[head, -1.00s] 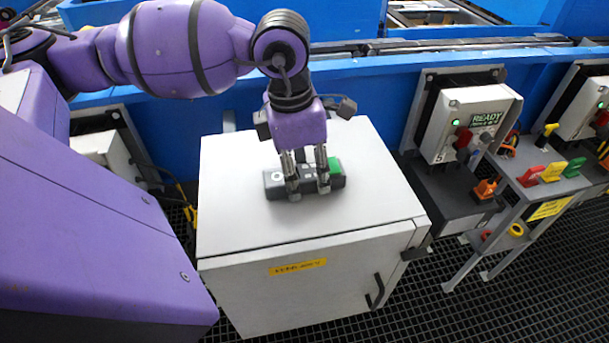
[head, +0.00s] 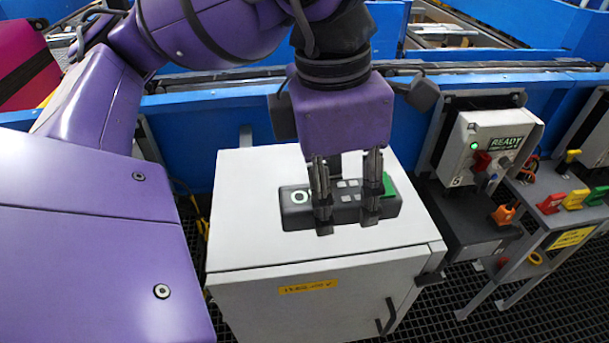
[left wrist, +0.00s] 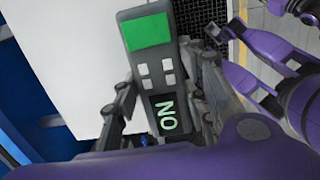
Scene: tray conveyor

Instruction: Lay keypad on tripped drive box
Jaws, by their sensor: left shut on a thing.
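The keypad (head: 347,198) is a dark grey bar with a green end, pale square buttons and a small lettered screen. My left gripper (head: 346,221) is shut across its middle and holds it above the white cabinet's top. In the left wrist view the keypad (left wrist: 155,74) lies between the fingers, green end away from the wrist. A drive box (head: 470,145) on the blue wall at right has a green light, a READY screen and a red switch. No box in view reads as tripped.
The white cabinet (head: 250,235) with a yellow label stands under the keypad. A grey stand (head: 540,215) with red, yellow and green tags is at right. Another box (head: 590,115) is cut off at the right edge.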

